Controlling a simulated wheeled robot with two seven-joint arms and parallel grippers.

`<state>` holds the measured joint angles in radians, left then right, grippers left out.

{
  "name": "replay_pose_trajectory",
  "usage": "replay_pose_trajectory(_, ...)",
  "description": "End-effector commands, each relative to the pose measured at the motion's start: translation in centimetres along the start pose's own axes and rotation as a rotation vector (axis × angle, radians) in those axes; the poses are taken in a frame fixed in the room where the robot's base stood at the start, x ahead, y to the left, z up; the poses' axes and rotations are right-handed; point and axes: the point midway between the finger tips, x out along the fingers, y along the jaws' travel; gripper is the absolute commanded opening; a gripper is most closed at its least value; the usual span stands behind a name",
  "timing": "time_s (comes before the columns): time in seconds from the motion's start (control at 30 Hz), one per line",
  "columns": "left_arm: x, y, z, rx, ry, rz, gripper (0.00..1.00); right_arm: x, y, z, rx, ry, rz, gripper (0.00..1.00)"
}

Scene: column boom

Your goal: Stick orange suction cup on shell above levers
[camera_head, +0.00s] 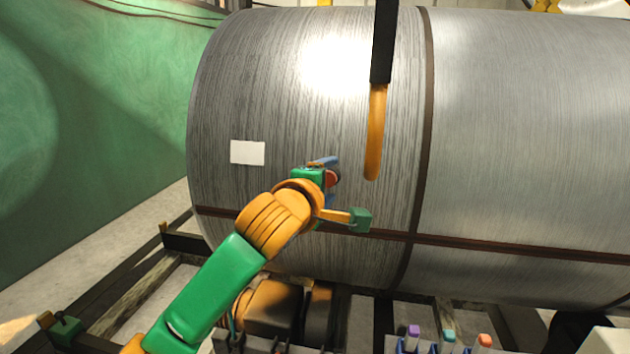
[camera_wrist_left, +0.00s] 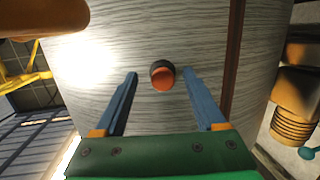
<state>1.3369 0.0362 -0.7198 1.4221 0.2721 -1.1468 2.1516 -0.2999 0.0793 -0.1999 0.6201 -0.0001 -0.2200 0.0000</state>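The suction cup (camera_head: 334,178) shows as a small orange-red disc with a dark rim on the front of the big grey metal shell (camera_head: 520,140). In the left wrist view the cup (camera_wrist_left: 162,77) faces me, against the shell. My left gripper (camera_head: 326,167) is at the shell. Its two blue fingers (camera_wrist_left: 161,76) are spread, with the cup between their tips and a gap on each side. Several levers with purple (camera_head: 413,331), teal (camera_head: 448,336) and orange (camera_head: 485,340) knobs stand below and to the right. My right gripper is not in view.
A black bar with an orange lower end (camera_head: 375,130) hangs in front of the shell, just right of my left gripper. A white label (camera_head: 247,152) is on the shell to the left. A dark frame (camera_head: 180,240) runs below. A green wall (camera_head: 90,120) stands at left.

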Motion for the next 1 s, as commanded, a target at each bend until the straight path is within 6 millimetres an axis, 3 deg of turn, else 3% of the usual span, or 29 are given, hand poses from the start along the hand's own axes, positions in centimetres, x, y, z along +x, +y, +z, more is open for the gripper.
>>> replay_pose_trajectory(0.27, -0.7, -0.3, 0.1, 0.0, -0.002, 0.001, 0.72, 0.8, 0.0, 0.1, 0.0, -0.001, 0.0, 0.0)
replay_pose_trajectory(0.5, -5.9, -0.3, -0.1, 0.001, -0.001, 0.006, 0.72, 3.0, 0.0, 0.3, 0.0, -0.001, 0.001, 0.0)
replay_pose_trajectory(0.6, -7.1, -0.1, -0.1, 0.002, 0.001, 0.006, 0.72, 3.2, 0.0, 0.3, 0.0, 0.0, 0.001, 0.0)
replay_pose_trajectory(1.0, -7.5, 0.1, -0.2, 0.001, 0.002, 0.003, 0.72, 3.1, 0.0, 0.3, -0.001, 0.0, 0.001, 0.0)
